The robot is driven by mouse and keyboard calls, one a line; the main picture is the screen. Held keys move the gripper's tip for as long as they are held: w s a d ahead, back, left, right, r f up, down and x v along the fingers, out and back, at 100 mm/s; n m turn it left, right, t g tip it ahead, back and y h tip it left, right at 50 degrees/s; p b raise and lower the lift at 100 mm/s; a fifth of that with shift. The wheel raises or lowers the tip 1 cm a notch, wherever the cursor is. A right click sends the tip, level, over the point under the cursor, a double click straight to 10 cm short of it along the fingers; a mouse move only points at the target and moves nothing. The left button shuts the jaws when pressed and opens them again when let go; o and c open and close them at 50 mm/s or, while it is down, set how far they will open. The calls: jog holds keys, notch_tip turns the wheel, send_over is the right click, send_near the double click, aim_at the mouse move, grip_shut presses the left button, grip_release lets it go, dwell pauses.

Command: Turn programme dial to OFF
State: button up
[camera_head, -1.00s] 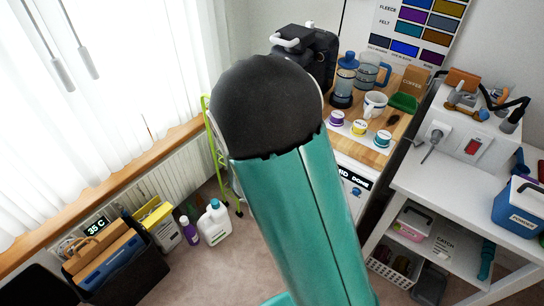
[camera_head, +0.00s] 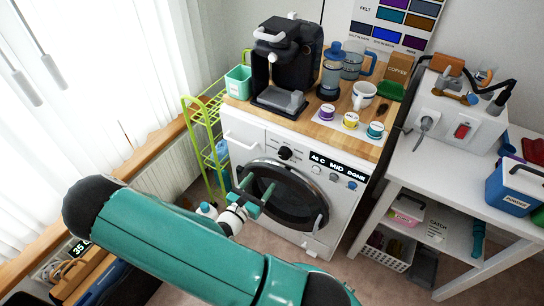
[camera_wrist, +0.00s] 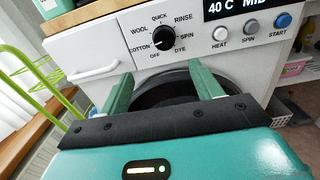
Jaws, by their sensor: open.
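The programme dial (camera_wrist: 164,33) is a black round knob on the white washing machine's (camera_head: 247,133) front panel. Labels ring it in the wrist view: COTTON, WOOL, QUICK, RINSE, SPIN, DYE and OFF, with OFF at the lower left. The dial also shows in the head view (camera_head: 285,153). My gripper (camera_wrist: 161,72) is open and empty, its two green fingers apart. In the head view my gripper (camera_head: 257,190) is in front of the dark round door, below the dial and apart from it.
HEAT, SPIN and START buttons (camera_wrist: 250,28) sit right of the dial under a lit display. A white drawer handle (camera_wrist: 93,72) is at the left. A coffee machine (camera_head: 285,60) stands on the wooden top. A green rack (camera_head: 200,125) stands left; a white bench (camera_head: 450,185) stands right.

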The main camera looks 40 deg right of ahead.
aim_at(283, 157)
jog(key=x, duration=0.9)
jog(key=s+x, duration=0.1)
jog(key=x, duration=0.3)
jog(key=shift+w+d+r, duration=0.1)
jog(key=shift+d, duration=0.35)
jog(key=shift+c, duration=0.5)
jog(key=c, duration=0.9)
jog(key=n, duration=0.3)
jog(key=shift+a+n, duration=0.1)
jog(key=shift+n, duration=0.2)
jog(key=n, duration=0.4)
